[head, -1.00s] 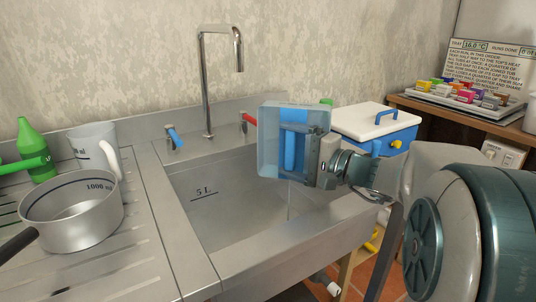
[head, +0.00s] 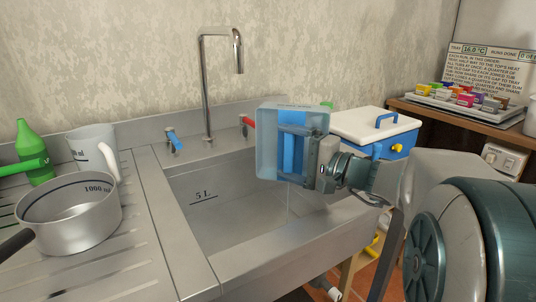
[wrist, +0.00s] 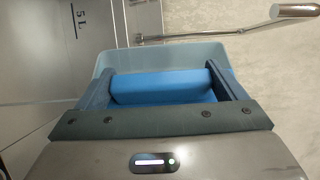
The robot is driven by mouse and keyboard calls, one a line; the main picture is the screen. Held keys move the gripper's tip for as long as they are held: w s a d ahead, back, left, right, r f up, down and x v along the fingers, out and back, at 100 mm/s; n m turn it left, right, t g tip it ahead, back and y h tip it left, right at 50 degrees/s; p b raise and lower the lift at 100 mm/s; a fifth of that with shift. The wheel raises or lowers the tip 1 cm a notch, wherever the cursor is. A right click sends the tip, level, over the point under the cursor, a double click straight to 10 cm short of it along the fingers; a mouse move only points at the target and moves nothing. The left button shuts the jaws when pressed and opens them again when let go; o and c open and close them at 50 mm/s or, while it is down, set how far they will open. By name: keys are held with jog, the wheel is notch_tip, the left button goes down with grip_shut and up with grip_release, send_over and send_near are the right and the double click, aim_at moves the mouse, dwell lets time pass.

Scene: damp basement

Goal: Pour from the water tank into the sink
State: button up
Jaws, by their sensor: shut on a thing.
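The water tank (head: 266,150) is a pale blue, see-through box with a bright blue handle bar (wrist: 160,86). My gripper (head: 300,152) is shut on this handle, with one finger at each end of it in the wrist view. The tank is held above the right part of the steel sink (head: 205,225), apart from it. The sink has a 5 L mark on its inner wall. No stream shows below the tank now. I cannot tell how much water is in the tank or sink.
A tall tap (head: 205,95) stands behind the sink, with blue (head: 174,140) and red (head: 248,121) levers. A pot (head: 70,212), a jug (head: 92,148) and a green bottle (head: 34,150) stand on the left drainer. A cooler (head: 375,130) is at right.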

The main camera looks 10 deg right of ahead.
aim_at(294, 136)
jog(key=shift+s+d+n+b, duration=0.8)
jog(key=shift+d+b, duration=0.1)
jog(key=shift+b, duration=1.4)
jog(key=r+m+p, duration=0.1)
jog(key=p, duration=0.2)
jog(key=shift+r, duration=0.2)
notch_tip(294, 136, up, 2)
jog(key=m+p, duration=0.2)
jog(key=p, duration=0.3)
jog(key=m+g+p, duration=0.1)
jog(key=m+p, duration=0.1)
jog(key=p, duration=0.2)
jog(key=shift+w+g+h+p, duration=0.1)
jog(key=shift+g+h+p, duration=0.2)
jog(key=shift+h+p, duration=0.1)
jog(key=shift+f+m+p, duration=0.1)
jog(key=shift+m+p, duration=0.4)
jog(key=shift+p, duration=0.05)
jog(key=shift+r+m+g+p, duration=0.3)
jog(key=shift+r+p, duration=0.1)
jog(key=shift+p, duration=0.7)
jog(key=shift+r+m+p, duration=0.2)
jog(key=shift+m+p, duration=0.2)
jog(key=shift+p, duration=0.8)
jog(key=m+g+p, duration=0.1)
jog(key=p, duration=0.3)
jog(key=m+g+p, duration=0.1)
jog(key=m+p, duration=0.1)
jog(key=p, duration=0.2)
jog(key=shift+r, duration=0.4)
